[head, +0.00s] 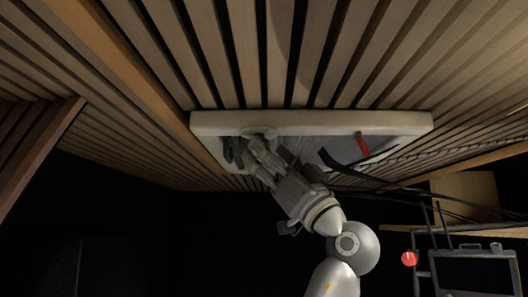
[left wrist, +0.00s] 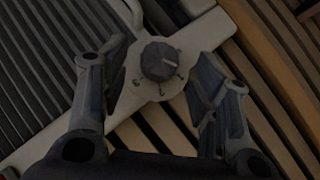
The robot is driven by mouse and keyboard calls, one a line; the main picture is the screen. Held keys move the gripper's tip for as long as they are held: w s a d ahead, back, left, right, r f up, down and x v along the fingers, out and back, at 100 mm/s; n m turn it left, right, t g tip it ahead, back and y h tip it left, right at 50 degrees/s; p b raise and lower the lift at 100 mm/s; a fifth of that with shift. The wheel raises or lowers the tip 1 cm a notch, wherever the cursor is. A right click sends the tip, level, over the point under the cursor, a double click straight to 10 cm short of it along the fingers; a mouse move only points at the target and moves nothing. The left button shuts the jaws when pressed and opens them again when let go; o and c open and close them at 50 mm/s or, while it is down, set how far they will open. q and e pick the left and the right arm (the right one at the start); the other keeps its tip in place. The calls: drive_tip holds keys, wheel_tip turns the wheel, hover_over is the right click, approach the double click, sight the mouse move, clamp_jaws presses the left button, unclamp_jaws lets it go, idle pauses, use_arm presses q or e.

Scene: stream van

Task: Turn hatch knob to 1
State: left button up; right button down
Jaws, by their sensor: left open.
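The hatch knob (left wrist: 160,61) is a dark round dial with a pale pointer line, set on a light round plate with small tick marks. My left gripper (left wrist: 162,85) is open, with one finger on each side of the knob and gaps between. In the head view my left gripper (head: 254,150) reaches up to the white hatch frame (head: 310,122) on the slatted ceiling and hides the knob. My right gripper is not in view.
A red handle (head: 362,144) and a black strut (head: 340,164) sit in the hatch to the right of my gripper. Dark cables hang at the right, above a dark equipment case (head: 472,272) and a red round part (head: 409,259). The lower left is dark.

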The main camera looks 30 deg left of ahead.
use_arm(q)
drive_tip(key=v, duration=1)
